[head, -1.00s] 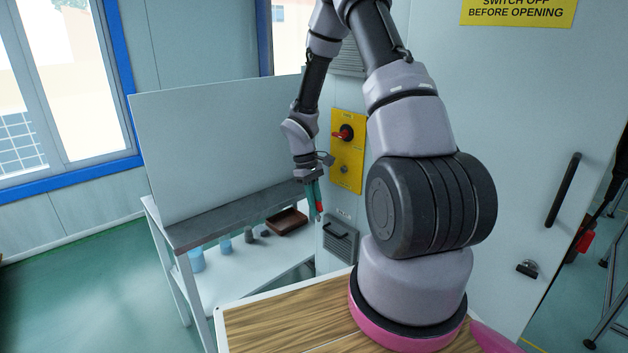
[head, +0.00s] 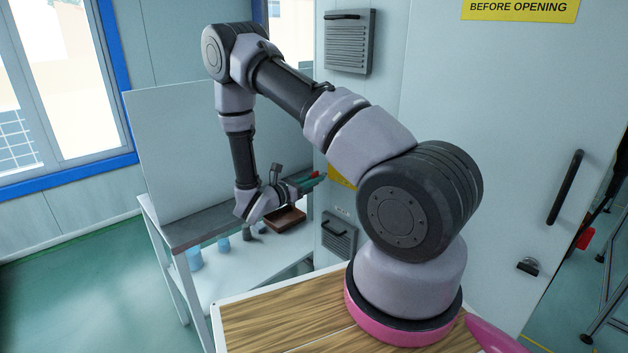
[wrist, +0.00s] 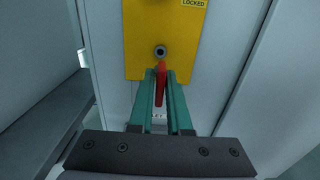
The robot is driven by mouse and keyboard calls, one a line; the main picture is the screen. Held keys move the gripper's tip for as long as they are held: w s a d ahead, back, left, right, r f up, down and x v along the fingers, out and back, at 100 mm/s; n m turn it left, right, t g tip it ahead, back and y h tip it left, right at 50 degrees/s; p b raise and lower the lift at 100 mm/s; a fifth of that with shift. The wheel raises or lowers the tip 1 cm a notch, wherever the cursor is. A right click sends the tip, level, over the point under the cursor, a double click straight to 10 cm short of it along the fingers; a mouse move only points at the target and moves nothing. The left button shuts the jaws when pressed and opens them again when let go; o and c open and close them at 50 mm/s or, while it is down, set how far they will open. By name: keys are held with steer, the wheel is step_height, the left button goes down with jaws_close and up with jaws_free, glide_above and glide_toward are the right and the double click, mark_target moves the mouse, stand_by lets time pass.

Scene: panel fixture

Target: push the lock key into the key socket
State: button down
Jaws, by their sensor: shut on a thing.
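My gripper (wrist: 160,85) has teal fingers shut on the red lock key (wrist: 161,88), which points up toward the panel in the wrist view. The key socket (wrist: 160,52) is a round dark hole with a metallic ring on the yellow plate (wrist: 140,25). It shows just beyond the key tip, in line with it; the exact gap I cannot tell. In the head view my gripper (head: 310,183) is level and points right toward the yellow plate (head: 343,177), which is mostly hidden by my arm. The socket is hidden there.
A "LOCKED" label (wrist: 193,3) is at the plate's upper right. A vented box (head: 338,237) is below the plate. A door handle (head: 564,188) is at right.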

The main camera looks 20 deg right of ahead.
mark_target(324, 174)
steer(key=shift+a, duration=0.1)
steer(key=shift+r, duration=0.1)
steer(key=shift+x, duration=2.85)
steer(key=shift+x, duration=1.2)
steer(key=c, duration=0.8)
jaws_free()
